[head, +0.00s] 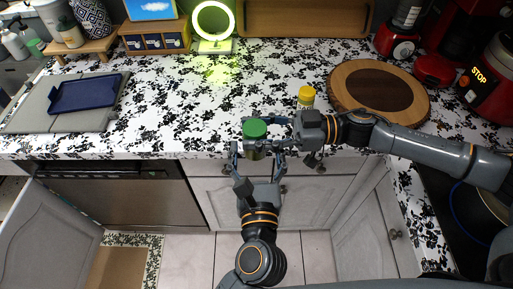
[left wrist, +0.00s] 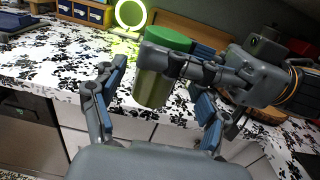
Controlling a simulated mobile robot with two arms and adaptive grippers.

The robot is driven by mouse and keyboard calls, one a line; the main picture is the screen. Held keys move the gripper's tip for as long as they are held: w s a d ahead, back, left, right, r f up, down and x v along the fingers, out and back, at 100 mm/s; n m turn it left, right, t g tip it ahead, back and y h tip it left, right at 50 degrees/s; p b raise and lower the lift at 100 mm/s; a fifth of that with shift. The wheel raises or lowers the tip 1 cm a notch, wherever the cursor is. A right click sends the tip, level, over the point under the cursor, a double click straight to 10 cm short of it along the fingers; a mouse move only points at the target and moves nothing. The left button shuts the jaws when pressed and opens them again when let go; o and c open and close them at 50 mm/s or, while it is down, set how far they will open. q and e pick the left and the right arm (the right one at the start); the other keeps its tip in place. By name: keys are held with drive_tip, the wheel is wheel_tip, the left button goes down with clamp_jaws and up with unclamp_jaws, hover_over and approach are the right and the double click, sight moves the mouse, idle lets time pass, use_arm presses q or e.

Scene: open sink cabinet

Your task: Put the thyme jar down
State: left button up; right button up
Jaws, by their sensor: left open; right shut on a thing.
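A jar with a green lid (head: 256,128), which I take as the thyme jar, is held upright near the counter's front edge. No label can be read. In the left wrist view its green lid (left wrist: 168,38) and olive-green body (left wrist: 151,88) show. My right gripper (head: 270,134) comes from the right and is shut on the jar; it also shows in the left wrist view (left wrist: 180,68). My left gripper (head: 258,157) is open just below and in front, its fingers on either side of the jar. Whether they touch it cannot be told.
A yellow-capped jar (head: 306,97) stands behind my right gripper. A round wooden board (head: 350,83) lies at the right, a grey mat (head: 30,115) with a blue tray (head: 88,92) at the left. The patterned counter (head: 170,105) is clear between. A cabinet door (head: 55,235) stands open.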

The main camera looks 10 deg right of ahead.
use_arm(q)
drive_tip(key=shift+w, duration=0.2)
drive_tip(key=c, duration=1.3)
drive_tip(key=shift+o, duration=0.2)
use_arm(e)
drive_tip(key=o, duration=1.2)
drive_tip(key=shift+o, duration=0.2)
